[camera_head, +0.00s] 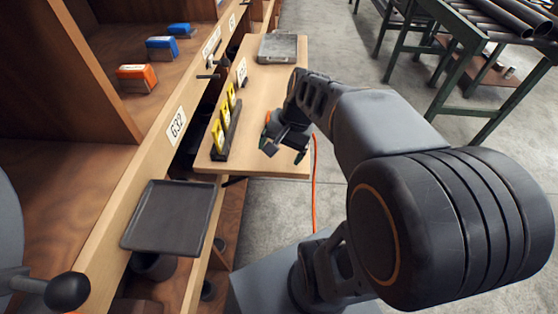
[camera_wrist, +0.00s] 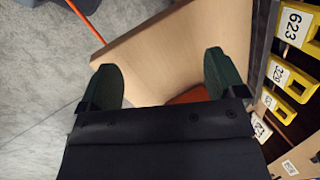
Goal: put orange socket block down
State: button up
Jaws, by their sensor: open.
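My gripper (camera_head: 284,150) is open over the near right part of a light wooden board. Its two green fingers stand wide apart in the wrist view (camera_wrist: 161,80), with bare board between their tips. An orange thing (camera_wrist: 190,95), probably the orange socket block, shows beside the right finger, mostly hidden by my gripper's body. A sliver of orange (camera_head: 267,117) also shows behind my gripper in the head view. I cannot tell whether it touches the board. Another orange block (camera_head: 137,78) with a white label sits on the shelf at the upper left.
The wooden board (camera_head: 262,80) carries a black rack of yellow tags (camera_head: 228,120) at its left and a grey tray (camera_head: 278,47) at its far end. Blue blocks (camera_head: 162,47) sit on the shelf. An empty dark tray (camera_head: 172,217) is nearer. An orange cable (camera_head: 314,190) hangs beside the board.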

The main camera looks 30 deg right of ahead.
jog(key=s+a+n+h, duration=0.1)
jog(key=n, duration=0.1)
jog(key=s+a+f+n+t+h, duration=0.1)
jog(key=n, duration=0.2)
jog(key=s+a+n+h, duration=0.1)
jog(key=n, duration=0.2)
jog(key=shift+s+f+t, duration=0.2)
jog(key=shift+s+t, duration=0.15)
jog(key=shift+t, duration=0.05)
